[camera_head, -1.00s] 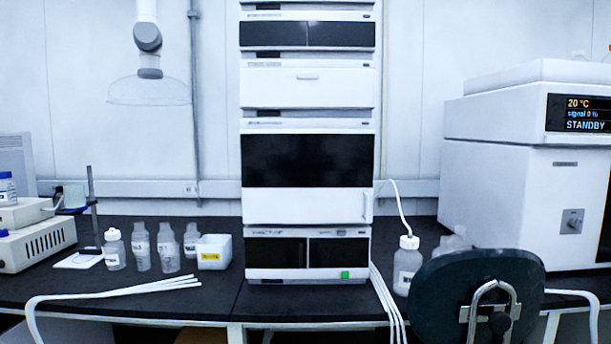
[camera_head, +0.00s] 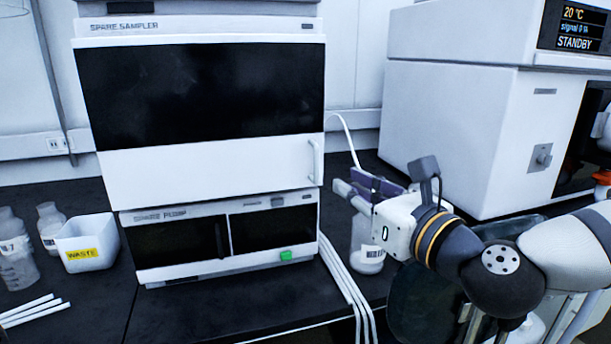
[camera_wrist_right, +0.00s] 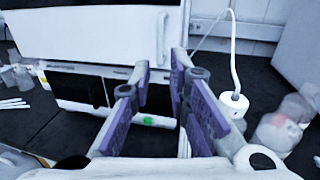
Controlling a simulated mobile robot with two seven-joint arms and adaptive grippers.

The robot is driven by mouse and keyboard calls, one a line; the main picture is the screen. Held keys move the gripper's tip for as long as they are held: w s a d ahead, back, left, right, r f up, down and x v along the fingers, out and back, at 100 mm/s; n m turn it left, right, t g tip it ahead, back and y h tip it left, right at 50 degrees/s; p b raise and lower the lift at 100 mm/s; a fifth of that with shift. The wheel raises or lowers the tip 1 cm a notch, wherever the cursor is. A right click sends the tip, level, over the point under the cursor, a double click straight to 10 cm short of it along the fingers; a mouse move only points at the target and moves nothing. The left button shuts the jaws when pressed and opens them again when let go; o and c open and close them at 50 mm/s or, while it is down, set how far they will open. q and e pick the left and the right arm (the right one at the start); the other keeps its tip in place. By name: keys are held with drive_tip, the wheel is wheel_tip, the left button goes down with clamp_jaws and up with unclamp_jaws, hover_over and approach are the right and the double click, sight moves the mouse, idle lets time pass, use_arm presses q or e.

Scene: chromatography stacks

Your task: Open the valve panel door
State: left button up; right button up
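No panel in view carries a readable valve label, so I cannot tell which is the valve panel door. The instrument stack stands in front of me. Its spare sampler (camera_head: 205,170) has a dark window above a white lower strip with a vertical handle (camera_head: 315,160) at the right. Below is the spare pump (camera_head: 170,277) with two dark panels and a green square. Both doors look shut. My right gripper (camera_head: 350,188) is open and empty, right of the stack. In the right wrist view its fingers (camera_wrist_right: 160,75) stand apart, with the handle (camera_wrist_right: 162,38) beyond them. My left gripper is out of view.
A capped bottle (camera_head: 368,250) with a tube stands behind my right gripper. White tubes (camera_head: 345,280) hang beside the stack. A waste tub (camera_head: 88,243) and bottles stand left. A large instrument with a STANDBY display (camera_head: 450,130) stands right.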

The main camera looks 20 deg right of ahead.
sight(318, 164)
drive_tip(key=b+x, duration=0.1)
drive_tip(key=x, duration=0.9)
drive_tip(key=shift+w+a+r, duration=0.15)
drive_tip(key=shift+w, duration=0.1)
drive_tip(key=shift+w+a, duration=0.1)
drive_tip(key=shift+w, duration=0.2)
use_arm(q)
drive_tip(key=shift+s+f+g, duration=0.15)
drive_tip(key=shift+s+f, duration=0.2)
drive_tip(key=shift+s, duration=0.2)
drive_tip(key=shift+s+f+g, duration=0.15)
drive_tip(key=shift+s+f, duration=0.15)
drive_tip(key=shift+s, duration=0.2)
use_arm(e)
drive_tip(key=shift+r, duration=0.1)
drive_tip(key=shift+c, duration=0.3)
clamp_jaws()
